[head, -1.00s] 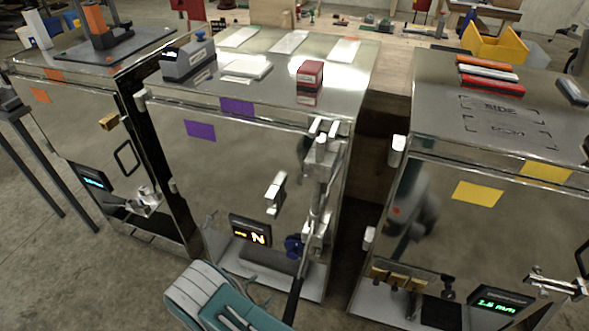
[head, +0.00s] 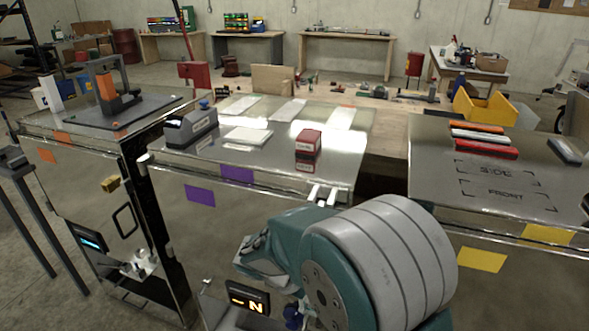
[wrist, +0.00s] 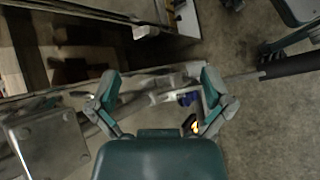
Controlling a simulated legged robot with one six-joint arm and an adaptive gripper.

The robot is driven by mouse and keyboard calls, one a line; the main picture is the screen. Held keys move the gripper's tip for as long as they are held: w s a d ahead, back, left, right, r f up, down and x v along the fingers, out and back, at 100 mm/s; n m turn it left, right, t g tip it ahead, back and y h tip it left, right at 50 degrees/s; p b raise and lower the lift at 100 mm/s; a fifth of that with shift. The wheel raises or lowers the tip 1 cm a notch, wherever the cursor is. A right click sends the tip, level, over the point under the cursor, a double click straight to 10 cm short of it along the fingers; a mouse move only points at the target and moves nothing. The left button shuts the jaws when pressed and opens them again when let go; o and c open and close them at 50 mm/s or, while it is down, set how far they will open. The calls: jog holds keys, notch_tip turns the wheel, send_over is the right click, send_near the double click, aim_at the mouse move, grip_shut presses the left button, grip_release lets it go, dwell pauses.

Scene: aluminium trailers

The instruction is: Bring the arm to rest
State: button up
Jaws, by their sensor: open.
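My gripper (wrist: 155,98) shows in the wrist view with its two teal and grey fingers spread apart. It is open and nothing is between the fingers. In the head view my arm, with a large grey and teal joint, rises in front of the middle trailer (head: 262,181). It hides much of that trailer's front, and I cannot make out the fingertips there. A blue knob (wrist: 188,98) on the trailer hardware lies beyond the fingers in the wrist view, apart from them as far as I can tell.
Metal trailers stand left (head: 85,185) and right (head: 430,150). A red box (head: 308,143) and grey device (head: 190,128) sit on the middle top. A yellow bin (head: 486,104) stands behind the right trailer. Bare concrete floor (wrist: 265,120) shows in the wrist view.

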jog(key=s+d+r+m+t+y, duration=0.2)
jog(key=s+d+r+m+y, duration=0.2)
jog(key=s+r, duration=0.4)
jog(key=s+d+r+m+t+y, duration=0.2)
jog(key=s+d+r+m+y, duration=0.2)
jog(key=s+r, duration=0.4)
jog(key=shift+s+d+r+m+t+y, duration=0.3)
jog(key=shift+s+d+m+y, duration=0.15)
jog(key=shift+d+m, duration=0.4)
